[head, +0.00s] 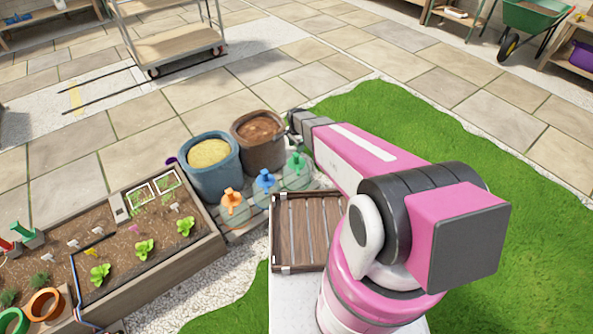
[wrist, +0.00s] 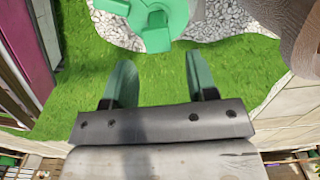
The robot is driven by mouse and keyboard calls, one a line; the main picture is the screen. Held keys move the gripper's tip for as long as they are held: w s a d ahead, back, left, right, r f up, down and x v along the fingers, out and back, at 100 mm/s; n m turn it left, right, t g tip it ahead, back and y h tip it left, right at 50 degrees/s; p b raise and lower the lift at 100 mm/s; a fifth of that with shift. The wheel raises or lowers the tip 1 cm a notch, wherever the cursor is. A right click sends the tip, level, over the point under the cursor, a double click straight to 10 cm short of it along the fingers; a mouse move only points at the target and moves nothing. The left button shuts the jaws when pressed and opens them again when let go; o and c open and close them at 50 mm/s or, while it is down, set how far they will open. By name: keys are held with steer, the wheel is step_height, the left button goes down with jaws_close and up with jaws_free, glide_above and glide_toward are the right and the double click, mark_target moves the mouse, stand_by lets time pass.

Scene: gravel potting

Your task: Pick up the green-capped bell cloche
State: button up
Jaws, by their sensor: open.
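The green-capped bell cloche (head: 296,164) stands at the right end of a row of three clear cloches, its glass dome faint beneath the green knob. Its green cap also shows at the top of the wrist view (wrist: 155,18), just beyond the fingertips. My gripper (wrist: 157,66) is open, with grass seen between its two fingers and nothing held. The cap is ahead of the fingers, not between them. In the head view my arm reaches toward the brown pot, and the fingers cannot be made out there.
The blue-capped (head: 264,180) and orange-capped (head: 233,206) cloches stand to the left. A blue tub (head: 209,178) and a brown pot (head: 262,152) of soil stand close behind. A slatted wooden crate (head: 277,230) is in front. A planter bed (head: 190,254) lies at left; grass is right.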

mark_target(297, 155)
step_height(297, 155, down, 9)
steer(key=shift+s+f, duration=0.1)
steer(key=shift+f, duration=0.1)
steer(key=c, duration=0.6)
